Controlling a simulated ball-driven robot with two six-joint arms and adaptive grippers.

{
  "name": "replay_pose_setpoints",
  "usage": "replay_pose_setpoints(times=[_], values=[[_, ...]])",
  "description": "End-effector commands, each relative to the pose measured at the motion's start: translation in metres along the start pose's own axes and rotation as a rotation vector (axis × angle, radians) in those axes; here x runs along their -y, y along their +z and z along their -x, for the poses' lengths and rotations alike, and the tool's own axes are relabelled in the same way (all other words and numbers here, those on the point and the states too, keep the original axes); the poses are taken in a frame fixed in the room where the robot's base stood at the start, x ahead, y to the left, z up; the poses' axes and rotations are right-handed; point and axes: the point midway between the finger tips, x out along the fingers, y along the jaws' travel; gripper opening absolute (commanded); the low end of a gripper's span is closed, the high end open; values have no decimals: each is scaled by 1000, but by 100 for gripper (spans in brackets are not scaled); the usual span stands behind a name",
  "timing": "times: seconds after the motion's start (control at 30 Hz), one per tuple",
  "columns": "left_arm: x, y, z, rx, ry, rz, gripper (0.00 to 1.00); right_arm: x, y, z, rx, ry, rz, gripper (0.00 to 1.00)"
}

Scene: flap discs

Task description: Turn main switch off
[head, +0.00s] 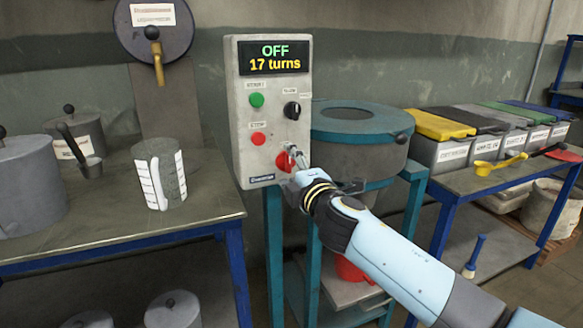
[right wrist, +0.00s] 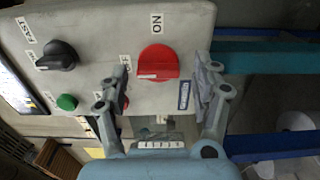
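The grey control box (head: 238,120) stands upright, and its display (head: 273,57) reads OFF and 17 turns. The red main switch (head: 283,161) is low on its right side, partly hidden by my right gripper (head: 293,168). In the right wrist view the red switch (right wrist: 158,62) shows a white mark, with an ON label (right wrist: 156,22) beside it. There my right gripper (right wrist: 163,75) is open, its fingers apart on either side of the switch; no contact can be made out. My left gripper is not in view.
The box also carries a green start button (head: 256,100), a red stop button (head: 258,139) and a black knob (head: 292,110). A teal-rimmed drum (head: 360,122) stands close on the right. A measuring jug (head: 159,174) is on the left table.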

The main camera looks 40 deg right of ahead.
Motion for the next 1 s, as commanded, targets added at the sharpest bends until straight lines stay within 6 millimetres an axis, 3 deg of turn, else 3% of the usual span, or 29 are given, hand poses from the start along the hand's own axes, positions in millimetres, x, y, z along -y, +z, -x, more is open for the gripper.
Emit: replay_pose_setpoints(times=[0.23,0.37,0.8,1.0], values=[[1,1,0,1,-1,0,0,-1,0,0,0,2,-1,67],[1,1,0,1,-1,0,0,0,0,10,-1,1,-1,67],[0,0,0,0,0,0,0,0,0,100,0,-1,0,67],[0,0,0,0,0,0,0,0,0,118,0,1,-1,67]])
